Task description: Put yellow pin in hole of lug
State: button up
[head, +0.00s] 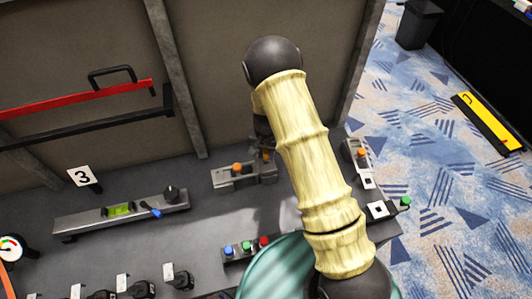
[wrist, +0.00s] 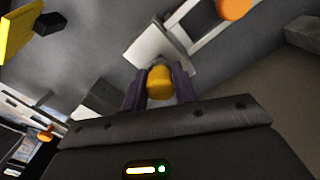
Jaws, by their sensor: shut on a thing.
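My gripper (wrist: 160,86) is shut on the yellow pin (wrist: 159,80), whose rounded end shows between the two dark fingers in the wrist view. A pale grey block (wrist: 152,42), perhaps the lug, lies just beyond the fingertips. Whether the pin touches it or is in a hole cannot be told, as no hole is visible. In the head view my gripper (head: 265,150) is over the bench, just right of a small grey fixture (head: 222,180) with an orange knob (head: 238,168). My arm and the gripper hide much of that spot.
A long bar with a green level vial (head: 120,209) and a box of coloured buttons (head: 246,247) stand on the bench. More small fixtures (head: 355,152) stand right of my arm. The back panel carries a red bar (head: 75,98). Bare bench lies left of the grey fixture.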

jog(key=shift+f+b, duration=0.5)
jog(key=shift+f, duration=0.3)
jog(key=o, duration=1.6)
jog(key=shift+c, duration=0.2)
jog(key=shift+r+p, duration=2.45)
jog(key=shift+r, duration=1.05)
